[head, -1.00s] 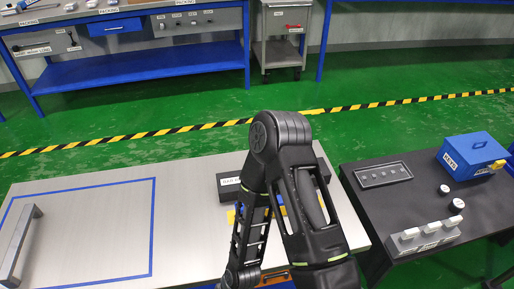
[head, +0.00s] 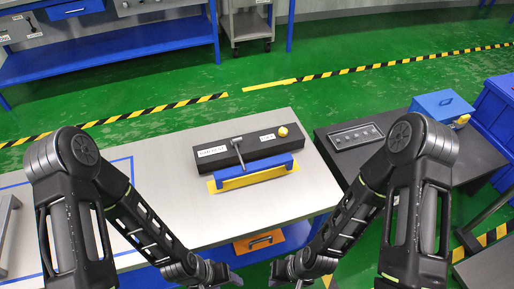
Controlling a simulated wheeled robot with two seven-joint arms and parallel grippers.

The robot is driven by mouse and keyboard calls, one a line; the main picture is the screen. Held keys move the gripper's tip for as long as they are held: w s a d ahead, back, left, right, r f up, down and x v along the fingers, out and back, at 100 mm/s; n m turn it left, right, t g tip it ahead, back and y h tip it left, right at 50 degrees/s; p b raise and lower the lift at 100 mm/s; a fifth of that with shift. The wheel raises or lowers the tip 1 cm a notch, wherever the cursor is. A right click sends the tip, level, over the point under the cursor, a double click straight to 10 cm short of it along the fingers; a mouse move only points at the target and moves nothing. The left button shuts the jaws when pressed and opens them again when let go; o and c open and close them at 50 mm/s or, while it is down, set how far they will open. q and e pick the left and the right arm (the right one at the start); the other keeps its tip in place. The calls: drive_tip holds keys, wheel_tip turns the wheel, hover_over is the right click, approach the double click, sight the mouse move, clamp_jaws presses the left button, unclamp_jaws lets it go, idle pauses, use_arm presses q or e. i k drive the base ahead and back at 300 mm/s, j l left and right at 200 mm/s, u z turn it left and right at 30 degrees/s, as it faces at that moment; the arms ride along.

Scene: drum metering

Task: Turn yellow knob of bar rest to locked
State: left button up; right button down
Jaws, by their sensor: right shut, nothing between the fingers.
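The bar rest is a long dark block (head: 222,160) on the light table, with white labels too small to read. Its yellow knob (head: 282,131) sits on top near the right end; I cannot tell its setting. A grey lever (head: 238,154) stands near the middle. A blue bar (head: 252,171) lies along the front of the block, above a yellow strip. My left gripper (head: 236,278) and right gripper (head: 275,277) are low, at the table's front edge, apart from the bar rest. The right one is shut and empty; the left one's jaws are unclear.
A dark table (head: 335,166) at the right holds a grey panel (head: 356,136) and a blue box (head: 441,104). An orange-faced drawer (head: 259,241) is under the light table's front. A grey handle (head: 6,230) stands at the left. The tabletop before the bar rest is clear.

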sight(283, 132)
drive_tip(key=i+l+z, duration=0.15)
drive_tip(key=l, duration=0.25)
drive_tip(key=i+l+z, duration=0.15)
drive_tip(key=l, duration=0.25)
drive_tip(key=l+z, duration=0.15)
drive_tip(key=l, duration=0.25)
drive_tip(key=i+l+z, duration=0.3)
drive_tip(key=i+l, duration=0.15)
drive_tip(key=l, duration=0.2)
